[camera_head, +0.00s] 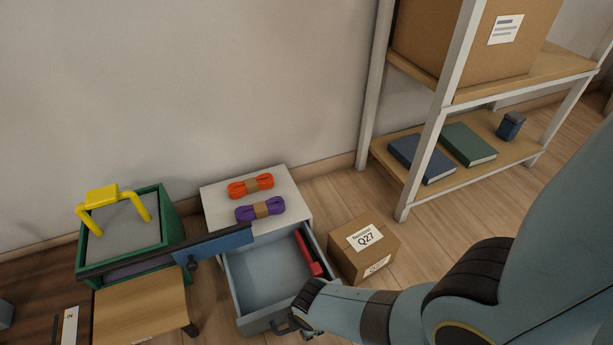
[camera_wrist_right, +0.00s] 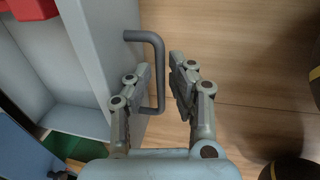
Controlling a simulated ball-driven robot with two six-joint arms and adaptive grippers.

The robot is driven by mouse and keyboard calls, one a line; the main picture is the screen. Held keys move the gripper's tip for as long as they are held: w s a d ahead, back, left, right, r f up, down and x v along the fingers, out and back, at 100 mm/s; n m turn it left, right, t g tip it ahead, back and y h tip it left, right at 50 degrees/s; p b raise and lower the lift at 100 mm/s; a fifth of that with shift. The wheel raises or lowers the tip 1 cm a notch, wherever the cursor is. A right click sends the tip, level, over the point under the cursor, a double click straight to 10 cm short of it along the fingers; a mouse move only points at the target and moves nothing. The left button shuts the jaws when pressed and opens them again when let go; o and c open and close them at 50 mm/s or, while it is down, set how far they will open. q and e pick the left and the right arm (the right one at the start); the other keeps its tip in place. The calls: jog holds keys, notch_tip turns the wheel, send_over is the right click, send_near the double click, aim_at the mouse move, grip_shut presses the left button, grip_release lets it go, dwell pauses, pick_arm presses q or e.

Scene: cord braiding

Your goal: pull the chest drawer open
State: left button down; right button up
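The white chest (camera_head: 295,195) stands against the wall, and its grey-blue drawer (camera_head: 262,277) is pulled well out. A red object (camera_head: 308,255) lies along the right side inside the drawer. The dark bar handle (camera_wrist_right: 158,65) is on the drawer front. My right gripper (camera_head: 300,318) is at the drawer front. In the right wrist view the right gripper (camera_wrist_right: 160,75) is open, one finger on the drawer side of the handle bar and the other outside it, with a visible gap. My left gripper is not in view.
Orange cord (camera_head: 250,186) and purple cord (camera_head: 260,209) lie on the chest. A cardboard box (camera_head: 362,249) stands close right of the drawer. Left are a green box (camera_head: 160,215) with a yellow handle and a blue panel (camera_head: 225,243) with a knob. A shelf (camera_head: 440,150) stands back right.

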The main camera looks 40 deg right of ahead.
notch_tip(320, 180, up, 12)
jog(key=s, duration=0.2)
jog(key=shift+s+a, duration=0.15)
jog(key=shift+a, duration=0.15)
dwell(0.3)
jog(key=shift+f, duration=0.1)
dwell(0.3)
